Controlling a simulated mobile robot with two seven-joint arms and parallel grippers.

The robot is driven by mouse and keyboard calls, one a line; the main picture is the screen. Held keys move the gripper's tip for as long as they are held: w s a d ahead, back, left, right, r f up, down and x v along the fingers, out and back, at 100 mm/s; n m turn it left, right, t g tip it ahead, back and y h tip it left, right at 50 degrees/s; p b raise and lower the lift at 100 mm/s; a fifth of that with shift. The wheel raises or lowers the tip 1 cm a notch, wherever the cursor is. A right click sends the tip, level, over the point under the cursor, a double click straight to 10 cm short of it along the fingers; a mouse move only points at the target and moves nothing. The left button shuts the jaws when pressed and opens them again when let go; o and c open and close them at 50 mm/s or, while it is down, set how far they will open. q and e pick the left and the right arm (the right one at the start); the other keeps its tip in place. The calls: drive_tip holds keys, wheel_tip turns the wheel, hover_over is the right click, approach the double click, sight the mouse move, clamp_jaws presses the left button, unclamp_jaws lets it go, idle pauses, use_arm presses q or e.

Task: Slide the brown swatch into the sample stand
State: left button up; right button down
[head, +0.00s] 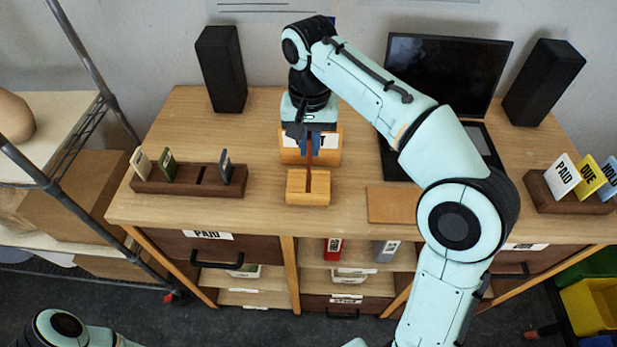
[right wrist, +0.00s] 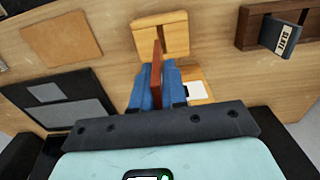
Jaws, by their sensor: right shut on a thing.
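My right gripper (head: 309,150) points down over a light wooden block (head: 308,188) with a dark slot in it. Its blue fingers (right wrist: 157,84) are shut on the thin reddish-brown swatch (right wrist: 156,70), which is held upright, edge-on to both views. The swatch's lower end is close to the slot; I cannot tell whether it is in it. A dark wood stand (head: 190,188) to the left holds a cream swatch (head: 142,161), a green swatch (head: 168,164) and a slate-blue swatch (head: 225,166), with an empty slot between green and slate-blue. My left gripper is out of view.
A light wooden holder (head: 292,156) stands behind the gripper. A flat tan mat (head: 395,204) lies right of the block. A laptop (head: 448,72) and two speakers (head: 221,68) stand at the back. Another dark rack (head: 566,198) with PAID, DUE and HOLD cards is far right.

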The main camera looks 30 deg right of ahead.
sight(309, 160)
drive_tip(key=f, duration=0.3)
drive_tip(key=f+b, duration=0.1)
drive_tip(key=f, duration=0.1)
drive_tip(key=shift+w+f, duration=0.25)
drive_tip(key=shift+f+b, duration=0.45)
drive_tip(key=shift+f, duration=1.6)
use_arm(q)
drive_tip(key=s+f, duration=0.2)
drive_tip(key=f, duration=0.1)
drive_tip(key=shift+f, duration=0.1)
use_arm(e)
drive_tip(key=shift+f, duration=0.25)
drive_tip(key=c, duration=1.2)
unclamp_jaws()
drive_tip(key=shift+o, duration=0.2)
drive_tip(key=shift+r, duration=0.1)
drive_tip(key=shift+r, duration=0.1)
